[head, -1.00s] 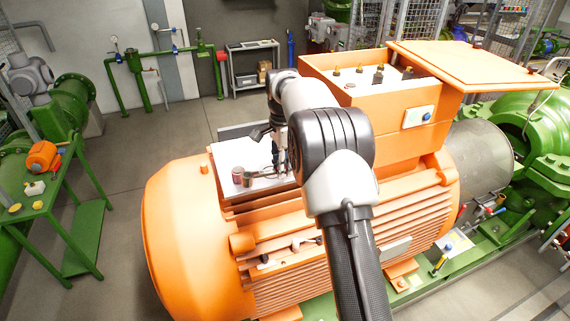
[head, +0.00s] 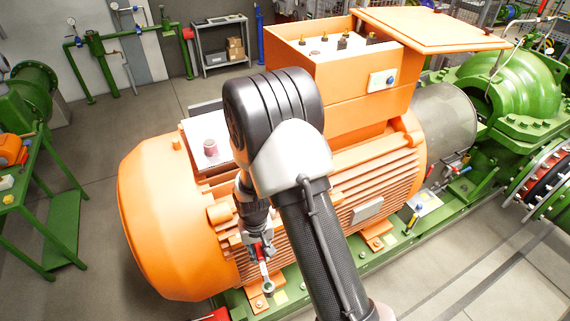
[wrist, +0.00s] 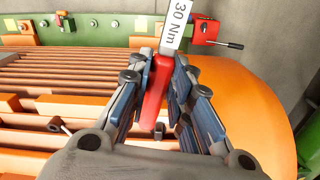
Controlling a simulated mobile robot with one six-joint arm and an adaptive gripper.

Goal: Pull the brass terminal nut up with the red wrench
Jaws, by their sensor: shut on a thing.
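The red wrench (head: 262,252) hangs in my gripper (head: 257,238) before the near side of the orange motor, its ring end pointing down. In the wrist view the red handle (wrist: 156,88) is clasped between the fingers of my gripper (wrist: 166,66); its shank bears a white "30 Nm" label (wrist: 177,24). Several brass terminal nuts (head: 325,37) stand in the open orange terminal box (head: 340,75) on top of the motor, away from the gripper. I cannot tell which nut is meant.
The box's lid (head: 435,28) juts out right. A white plate (head: 205,130) with a reddish can (head: 210,147) lies on the motor's left top. Green pump casing (head: 515,85) stands at right. Floor at lower right is clear.

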